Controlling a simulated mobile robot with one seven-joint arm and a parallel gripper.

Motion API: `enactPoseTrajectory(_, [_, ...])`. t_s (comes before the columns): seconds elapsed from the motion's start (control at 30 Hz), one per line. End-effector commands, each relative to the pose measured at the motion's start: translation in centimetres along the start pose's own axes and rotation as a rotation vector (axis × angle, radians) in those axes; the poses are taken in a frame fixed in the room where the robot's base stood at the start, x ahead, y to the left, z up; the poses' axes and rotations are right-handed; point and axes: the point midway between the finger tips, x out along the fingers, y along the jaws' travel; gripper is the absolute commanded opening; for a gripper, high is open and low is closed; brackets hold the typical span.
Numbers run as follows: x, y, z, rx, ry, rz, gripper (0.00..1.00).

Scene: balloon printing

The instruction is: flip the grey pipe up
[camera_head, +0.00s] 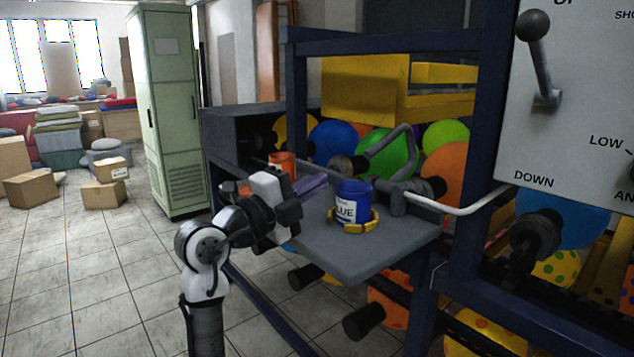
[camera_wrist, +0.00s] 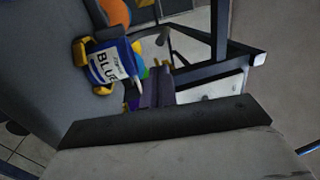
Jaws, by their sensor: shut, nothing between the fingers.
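A grey bent pipe (camera_head: 388,146) stands above the back of the grey platform in the head view, behind the blue can. Its top bend is raised and its lower parts run toward dark fittings. A part of a grey pipe (camera_wrist: 163,36) seems to show in the wrist view, beyond my fingers. My gripper (camera_head: 321,181) is over the left part of the platform, left of the blue can and apart from the pipe. Its purple fingers (camera_wrist: 157,74) are shut and empty. The finger tips are small and partly unclear in the head view.
A blue can (camera_head: 347,201) labelled BLUE sits in a yellow holder (camera_head: 360,227) on the grey platform (camera_head: 350,258). An orange can (camera_head: 281,162) is behind my gripper. Dark blue frame posts (camera_head: 468,150) and a lever panel (camera_head: 580,130) stand at right. Open floor lies at left.

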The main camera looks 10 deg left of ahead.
Motion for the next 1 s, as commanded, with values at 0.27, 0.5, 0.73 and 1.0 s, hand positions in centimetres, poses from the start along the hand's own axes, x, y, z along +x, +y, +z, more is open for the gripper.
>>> enactPoseTrajectory(0.27, [6.2,-0.4,0.0,-0.003,0.001,0.0,0.0])
enactPoseTrajectory(0.5, [10.0,-0.3,0.0,-0.002,-0.002,-0.002,0.0])
enactPoseTrajectory(0.73, [11.2,-0.1,0.1,-0.001,-0.003,-0.002,0.0])
enactPoseTrajectory(1.0, [11.2,-0.1,0.1,-0.001,-0.003,-0.003,0.0])
